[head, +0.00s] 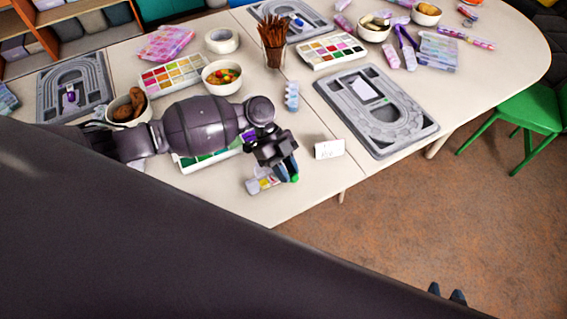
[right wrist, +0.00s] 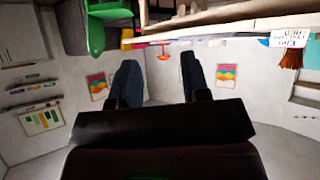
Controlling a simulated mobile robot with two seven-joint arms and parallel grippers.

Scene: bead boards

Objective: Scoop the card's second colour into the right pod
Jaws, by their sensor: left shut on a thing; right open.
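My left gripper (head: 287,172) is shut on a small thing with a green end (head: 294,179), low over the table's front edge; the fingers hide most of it. A small white card (head: 329,149) stands just right of it; its marks are too small to read. A grey board (head: 413,137) with a curved track lies further right, with a white sheet (head: 364,90) on it. I cannot tell which part is the right pod. My right gripper (head: 447,294) is open and empty over the floor; its spread fingers also show in the right wrist view (right wrist: 161,85).
A clear tube with a yellow label (head: 262,181) lies beside my left gripper. Blue pots (head: 292,97), a bowl of coloured pieces (head: 222,77), a pencil cup (head: 273,48) and colour trays (head: 333,51) stand behind. A green chair (head: 530,110) is at the right.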

